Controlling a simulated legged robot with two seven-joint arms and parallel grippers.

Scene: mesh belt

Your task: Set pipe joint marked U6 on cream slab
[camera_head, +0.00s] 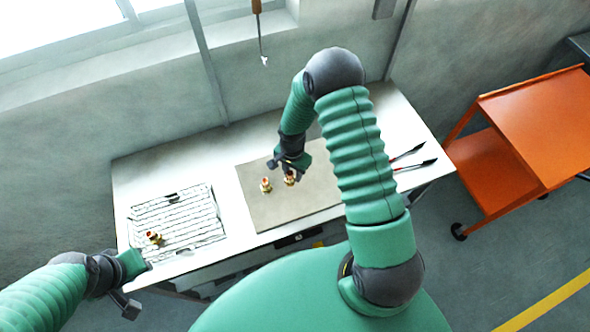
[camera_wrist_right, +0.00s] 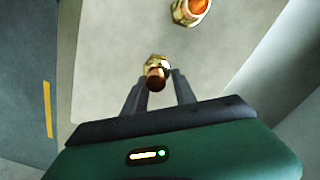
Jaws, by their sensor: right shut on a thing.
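My right gripper (camera_head: 289,170) is over the cream slab (camera_head: 258,212), shut on a brass and copper pipe joint (camera_head: 289,179). In the right wrist view this joint (camera_wrist_right: 157,68) sits between the two fingertips (camera_wrist_right: 157,82), low over the slab; I cannot tell whether it touches it. A second pipe joint (camera_head: 265,185) stands on the slab just left of it and shows at the top of the right wrist view (camera_wrist_right: 190,11). A third joint (camera_head: 153,237) lies on the mesh belt (camera_head: 200,205). No U6 marking is legible. My left gripper (camera_head: 126,304) hangs off the table's front left; its jaws are unclear.
The white table (camera_head: 140,172) holds the belt at left and the slab at centre. Two dark-handled tools (camera_head: 415,164) lie at its right end. An orange cart (camera_head: 535,130) stands to the right. The slab's front left part is clear.

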